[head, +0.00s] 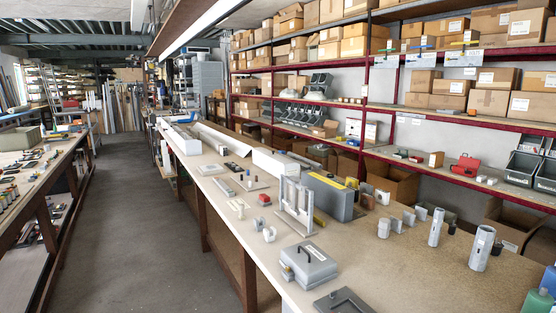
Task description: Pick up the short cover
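Neither of my grippers is in view. Several white, box-like profile pieces lie on the long workbench (385,262). One short white piece (277,163) lies mid-bench, left of a grey case with a yellow top (331,194). Another white piece (184,140) lies nearer the far left end. A longer white profile (222,138) runs between them. I cannot tell for sure which of these is the short cover. Nothing is seen touching these pieces.
A grey upright fixture (294,207), a grey lidded box (308,263) and grey cylinders (482,248) stand on the near bench. Small parts lie along its front edge. Red-framed shelves with cartons (490,103) line the back. The aisle floor (135,215) on the left is clear.

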